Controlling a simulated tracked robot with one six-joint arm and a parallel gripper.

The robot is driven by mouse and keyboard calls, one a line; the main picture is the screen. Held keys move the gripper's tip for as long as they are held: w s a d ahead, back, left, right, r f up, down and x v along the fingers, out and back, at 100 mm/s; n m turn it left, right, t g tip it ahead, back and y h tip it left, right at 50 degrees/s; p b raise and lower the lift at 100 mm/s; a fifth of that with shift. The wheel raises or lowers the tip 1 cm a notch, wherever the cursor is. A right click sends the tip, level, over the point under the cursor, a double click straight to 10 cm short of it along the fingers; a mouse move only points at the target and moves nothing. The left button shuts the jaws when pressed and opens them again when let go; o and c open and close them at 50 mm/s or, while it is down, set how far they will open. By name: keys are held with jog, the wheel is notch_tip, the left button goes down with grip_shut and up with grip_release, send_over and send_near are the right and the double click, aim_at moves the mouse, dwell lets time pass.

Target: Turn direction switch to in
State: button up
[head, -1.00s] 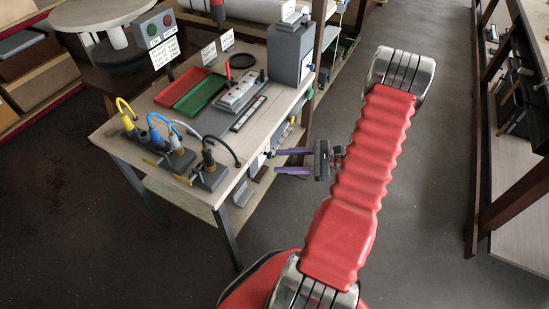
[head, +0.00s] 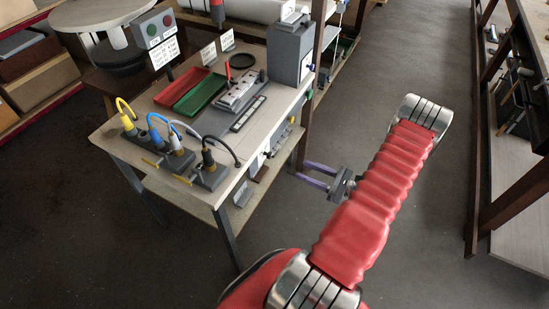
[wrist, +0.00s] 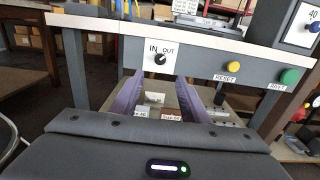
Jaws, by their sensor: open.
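The direction switch (wrist: 160,59) is a small black knob on a white plate marked IN and OUT, on the grey front panel of the bench. Its pointer seems to lean up and right, toward OUT, though it is small. My gripper (wrist: 160,80) is open, its two purple fingers pointing at the panel, with the knob just above and between the fingertips in the picture. Nothing is between them. In the head view my gripper (head: 301,170) is off the bench's right side, apart from it; the switch cannot be made out there.
A yellow RESET button (wrist: 234,66) and a green button (wrist: 290,76) sit right of the switch. The bench top (head: 140,108) carries trays, cabled connectors and a grey box (head: 290,52). A lower shelf (head: 190,195) lies under it. Bare floor (head: 420,240) is to the right.

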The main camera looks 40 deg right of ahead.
aim_at(271, 156)
jog(key=x, duration=1.3)
jog(key=shift+w, duration=0.3)
jog(key=c, duration=1)
